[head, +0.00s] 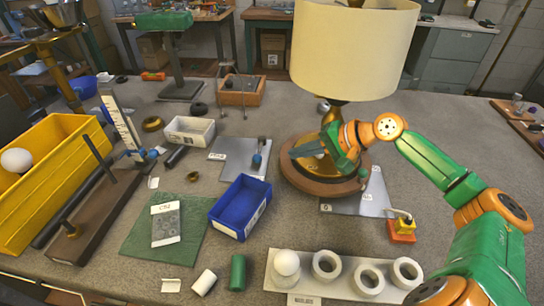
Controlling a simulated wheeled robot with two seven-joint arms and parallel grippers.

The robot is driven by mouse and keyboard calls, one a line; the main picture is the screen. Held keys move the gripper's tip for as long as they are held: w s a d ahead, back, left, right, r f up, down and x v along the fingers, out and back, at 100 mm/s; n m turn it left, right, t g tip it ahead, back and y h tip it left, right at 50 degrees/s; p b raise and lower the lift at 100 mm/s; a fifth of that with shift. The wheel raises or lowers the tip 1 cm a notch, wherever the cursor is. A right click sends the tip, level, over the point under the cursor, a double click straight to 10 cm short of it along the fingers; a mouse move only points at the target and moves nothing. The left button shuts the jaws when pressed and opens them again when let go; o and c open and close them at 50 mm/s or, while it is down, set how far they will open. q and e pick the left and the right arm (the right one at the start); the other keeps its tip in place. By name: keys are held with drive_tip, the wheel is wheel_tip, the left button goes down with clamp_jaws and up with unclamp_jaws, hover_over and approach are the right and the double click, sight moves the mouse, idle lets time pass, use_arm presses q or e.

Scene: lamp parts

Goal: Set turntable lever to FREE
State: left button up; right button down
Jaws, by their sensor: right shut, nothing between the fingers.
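A round brown turntable (290,178) stands in the middle of the bench. A lamp with a cream shade (352,45) and a brass-coloured base stands on it. A grey metal plate (345,206) with small white labels shows at the turntable's front right; the labels are too small to read. A small bluish piece (363,172) shows at the turntable's right rim; I cannot tell whether it is the lever or where it is set. My right gripper (345,163) is shut and empty, over the turntable in front of the lamp, hiding part of its base. My left gripper is out of view.
A second grey plate (232,150) with a blue-handled lever (257,158) lies left of the turntable. A blue bin (226,208) stands in front of it. A white holder (323,292) with rings and a bulb lies at the front. An orange-yellow block (402,233) sits right.

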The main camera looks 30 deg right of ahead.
sight(261, 161)
drive_tip(key=p+x, duration=0.1)
drive_tip(key=x, duration=0.8)
drive_tip(key=shift+r, duration=0.1)
